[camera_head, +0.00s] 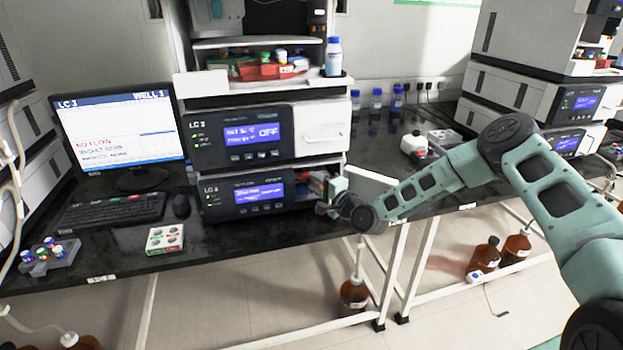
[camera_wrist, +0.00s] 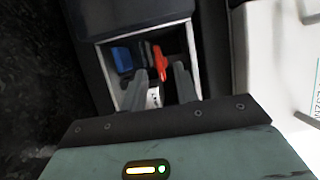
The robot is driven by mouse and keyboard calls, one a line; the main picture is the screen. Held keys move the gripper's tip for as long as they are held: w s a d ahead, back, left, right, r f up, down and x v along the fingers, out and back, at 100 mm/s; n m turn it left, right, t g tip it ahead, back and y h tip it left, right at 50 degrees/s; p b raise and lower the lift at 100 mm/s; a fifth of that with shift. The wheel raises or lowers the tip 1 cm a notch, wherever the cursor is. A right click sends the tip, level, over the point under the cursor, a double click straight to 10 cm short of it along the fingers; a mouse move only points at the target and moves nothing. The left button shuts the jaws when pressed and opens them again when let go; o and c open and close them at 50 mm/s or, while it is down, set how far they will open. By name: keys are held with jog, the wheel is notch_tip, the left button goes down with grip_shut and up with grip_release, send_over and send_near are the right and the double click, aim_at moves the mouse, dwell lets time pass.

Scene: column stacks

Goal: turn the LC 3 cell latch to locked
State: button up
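The LC 3 stack has a lower module (camera_head: 243,194) with a lit blue display and a recessed compartment at its right end. In the wrist view a red lever (camera_wrist: 160,62), which looks like the cell latch, stands slightly tilted in that compartment. A blue part (camera_wrist: 122,60) is to its left. My gripper (camera_wrist: 161,78) reaches into the opening with its fingers apart, one on each side of the red lever's lower part. Whether a finger touches it I cannot tell. In the head view my gripper (camera_head: 322,200) is at the compartment, largely hiding its inside.
The compartment's pale frame (camera_wrist: 197,75) surrounds the fingers closely. A monitor (camera_head: 118,130) reading LC 3, NO FLOW stands left. A white vial box (camera_head: 165,239) lies on the black bench before the stack. Another instrument stack (camera_head: 530,100) stands right, beyond blue-capped bottles (camera_head: 397,98).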

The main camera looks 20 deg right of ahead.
aim_at(306, 177)
jog(key=shift+x, duration=1.25)
grip_shut()
